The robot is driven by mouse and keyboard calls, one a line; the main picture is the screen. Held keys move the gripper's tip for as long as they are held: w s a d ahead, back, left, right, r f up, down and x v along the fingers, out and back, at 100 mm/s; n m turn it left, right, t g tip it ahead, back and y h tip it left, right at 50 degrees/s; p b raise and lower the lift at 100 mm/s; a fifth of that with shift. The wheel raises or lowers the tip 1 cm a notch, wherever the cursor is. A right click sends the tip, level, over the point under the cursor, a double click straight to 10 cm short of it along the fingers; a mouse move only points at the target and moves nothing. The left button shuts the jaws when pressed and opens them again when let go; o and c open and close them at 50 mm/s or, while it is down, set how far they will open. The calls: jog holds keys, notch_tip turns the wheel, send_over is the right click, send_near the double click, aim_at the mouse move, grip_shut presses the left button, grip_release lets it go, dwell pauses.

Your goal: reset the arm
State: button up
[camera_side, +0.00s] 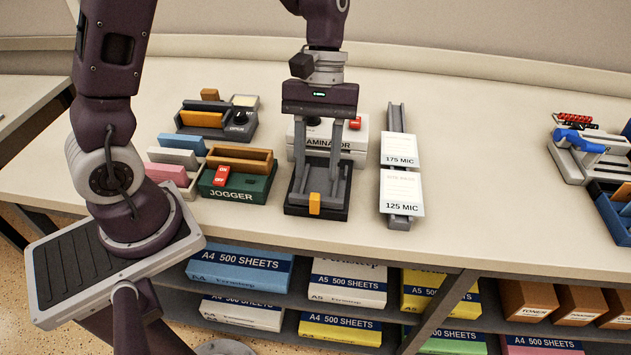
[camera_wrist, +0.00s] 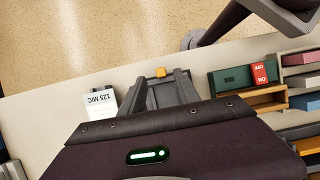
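My gripper (camera_side: 316,158) hangs from the arm over the middle of the bench, pointing down. Its two grey fingers stand wide apart, with nothing visible held between them. Below and between them is a black-and-grey device (camera_side: 317,212) with an orange tab at its front. The same device shows in the wrist view (camera_wrist: 160,92), beyond my gripper's dark body. I cannot tell whether the fingertips touch it.
Behind my gripper is a white laminator (camera_side: 352,141) with a red switch. A green jogger (camera_side: 250,188) stands left; a rail (camera_side: 396,118) with pouch packs labelled 175 MIC and 125 MIC stands right. Farther right, the bench is clear up to a grey device with a blue handle (camera_side: 580,141).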

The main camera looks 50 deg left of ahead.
jog(key=shift+r, duration=0.1)
jog(key=s+a+r+m+t+y, duration=0.3)
jog(key=s+r+m+t, duration=0.5)
jog(key=s+r, duration=0.4)
jog(key=shift+s+a+r+m+t, duration=0.25)
jog(key=shift+s+a+m+t, duration=0.15)
jog(key=shift+s+a+m, duration=0.15)
